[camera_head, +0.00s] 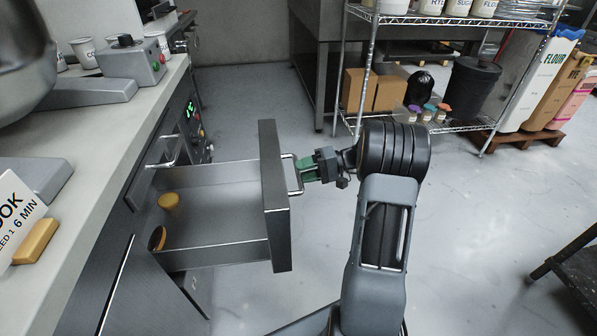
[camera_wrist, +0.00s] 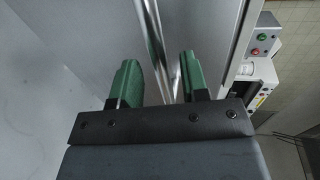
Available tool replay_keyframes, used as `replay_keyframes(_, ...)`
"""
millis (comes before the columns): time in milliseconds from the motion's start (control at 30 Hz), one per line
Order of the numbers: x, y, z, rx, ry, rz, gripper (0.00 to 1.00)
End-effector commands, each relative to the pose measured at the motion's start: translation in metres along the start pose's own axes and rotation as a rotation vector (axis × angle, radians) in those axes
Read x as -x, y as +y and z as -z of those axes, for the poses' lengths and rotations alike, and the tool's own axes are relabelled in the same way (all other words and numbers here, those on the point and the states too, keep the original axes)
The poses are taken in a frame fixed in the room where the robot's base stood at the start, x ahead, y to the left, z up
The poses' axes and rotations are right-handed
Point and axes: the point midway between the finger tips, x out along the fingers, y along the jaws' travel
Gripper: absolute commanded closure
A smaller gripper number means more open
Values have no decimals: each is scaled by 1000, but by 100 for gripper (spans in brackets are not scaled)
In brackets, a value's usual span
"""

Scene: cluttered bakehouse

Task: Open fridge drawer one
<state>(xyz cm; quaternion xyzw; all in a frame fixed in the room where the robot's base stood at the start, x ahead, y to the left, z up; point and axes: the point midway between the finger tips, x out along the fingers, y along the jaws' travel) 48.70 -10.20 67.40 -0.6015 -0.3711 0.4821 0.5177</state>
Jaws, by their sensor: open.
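A grey drawer (camera_head: 275,200) stands pulled out from the counter unit at left. Its inside shows, with a small yellow-topped item (camera_head: 169,201) and a brown round item (camera_head: 157,238) near the back left. A metal bar handle (camera_head: 293,174) is on the drawer's front. My gripper (camera_head: 306,169) is at the handle, its green fingers pointing at the drawer front. In the wrist view my gripper (camera_wrist: 158,85) is open, with the handle bar (camera_wrist: 157,45) running between its two green fingers. Whether a finger touches the bar cannot be told.
The worktop (camera_head: 110,125) at left holds a control box (camera_head: 130,58), cups and a yellow block (camera_head: 35,241). A wire shelf (camera_head: 440,120) with boxes and a black bin (camera_head: 470,85) stands behind my arm. Flour sacks (camera_head: 540,80) stand at the right. The floor in front is mostly clear.

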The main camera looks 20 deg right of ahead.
Motion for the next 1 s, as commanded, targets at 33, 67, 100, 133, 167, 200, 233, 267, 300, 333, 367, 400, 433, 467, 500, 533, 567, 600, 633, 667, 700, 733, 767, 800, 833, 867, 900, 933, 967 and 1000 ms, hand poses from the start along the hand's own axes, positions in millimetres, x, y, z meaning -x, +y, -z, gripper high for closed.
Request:
replay_keyframes(33, 12, -2, 0, 0, 5, 1, 59)
replay_keyframes(67, 18, -2, 0, -1, 5, 0, 59)
replay_keyframes(100, 27, -2, 0, -1, 4, 0, 59)
replay_keyframes(133, 33, -3, 0, -1, 5, 1, 59)
replay_keyframes(167, 40, -2, 0, -1, 4, 0, 59)
replay_keyframes(200, 48, -2, 0, -1, 4, 0, 59)
replay_keyframes(233, 54, -2, 0, -1, 3, 1, 59)
replay_keyframes(267, 60, -2, 0, -1, 4, 0, 59)
replay_keyframes(300, 68, -2, 0, -1, 3, 0, 59)
replay_keyframes(333, 73, -2, 0, -1, 2, 1, 59)
replay_keyframes(367, 78, -2, 0, -1, 3, 0, 59)
replay_keyframes(400, 84, -2, 0, -1, 2, 1, 59)
replay_keyframes(433, 89, -2, 0, -1, 2, 1, 59)
replay_keyframes(467, 93, -1, -1, -1, 1, 0, 59)
replay_keyframes(500, 98, -1, 0, -2, 1, 0, 59)
replay_keyframes(533, 101, -1, 0, -1, 1, 0, 59)
replay_keyframes(567, 104, -1, 0, -1, 0, 1, 59)
replay_keyframes(600, 107, -1, 0, -1, 0, 1, 59)
replay_keyframes(633, 110, -1, -1, -1, 0, 1, 59)
replay_keyframes(667, 111, 0, -1, -1, 0, 1, 59)
replay_keyframes(700, 113, 0, -1, -1, 0, 1, 59)
replay_keyframes(733, 114, 0, -1, -1, 0, 0, 59)
replay_keyframes(767, 115, 0, -1, -1, 0, 1, 59)
replay_keyframes(800, 116, 0, -1, -2, -1, 1, 59)
replay_keyframes(833, 116, 0, -1, -2, -1, 1, 59)
replay_keyframes(867, 117, 0, -1, -2, -1, 1, 59)
replay_keyframes(900, 117, 0, -1, -2, -1, 1, 59)
replay_keyframes(933, 117, 0, -1, -2, -1, 1, 59)
replay_keyframes(967, 117, 0, -1, -2, -1, 1, 59)
replay_keyframes(1000, 116, 0, -1, -1, -1, 1, 59)
